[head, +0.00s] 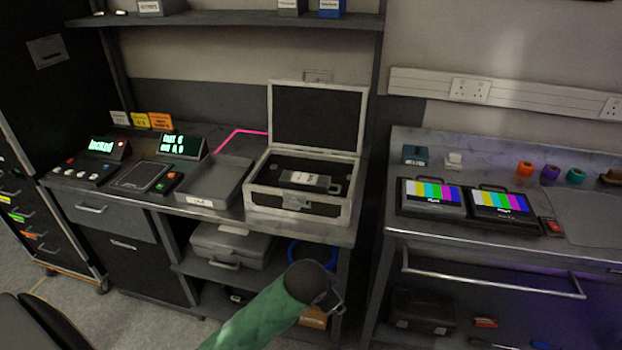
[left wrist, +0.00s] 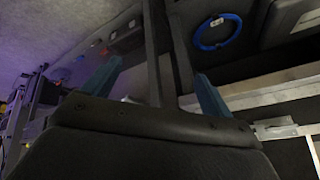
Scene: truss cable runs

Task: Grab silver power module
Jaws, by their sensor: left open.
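The silver power module (head: 304,179) looks like a small silver block with a label and lies in the dark insert of an open silver case (head: 297,205) on the left bench. My left gripper (head: 329,299) is at the end of the green-sleeved arm, lower than the bench top and in front of it, well apart from the module. In the left wrist view its two blue-grey fingers stand wide apart (left wrist: 158,70), with nothing seen between them. I cannot make out the module in the left wrist view. My right gripper is out of view.
A grey tray (head: 216,184) stands left of the case, and the raised lid (head: 318,118) is behind the module. A closed grey case (head: 233,244) and a blue cable coil (left wrist: 218,32) are on the shelf under the bench. A second bench (head: 480,236) stands to the right.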

